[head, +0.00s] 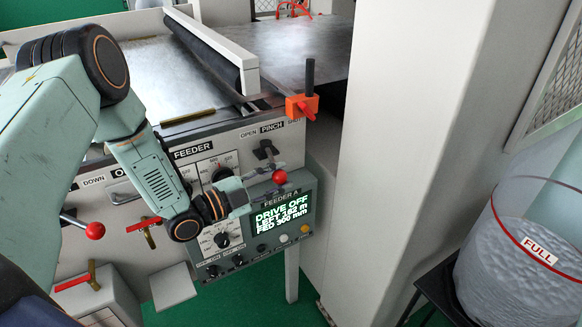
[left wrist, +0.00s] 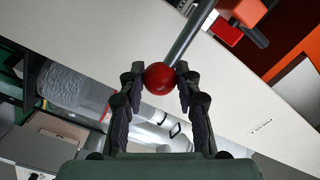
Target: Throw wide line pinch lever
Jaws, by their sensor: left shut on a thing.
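The pinch lever (head: 266,151) sits on the feeder's front panel under the label reading OPEN, PINCH and a third word hard to read. Its red ball knob (head: 279,176) is below and slightly right of its pivot. My left gripper (head: 266,184) reaches in from the left and is shut on this knob. In the left wrist view the red knob (left wrist: 160,76) lies between both fingertips, with its grey rod (left wrist: 190,39) running up and right. My right gripper is not in view.
A green-lit display (head: 283,214) reading DRIVE OFF is just below the gripper. Another red-knobbed lever (head: 95,231) is at left. An orange clamp (head: 301,105) is above the panel. A pale column (head: 400,150) stands right, beyond it a clear bin marked FULL (head: 525,265).

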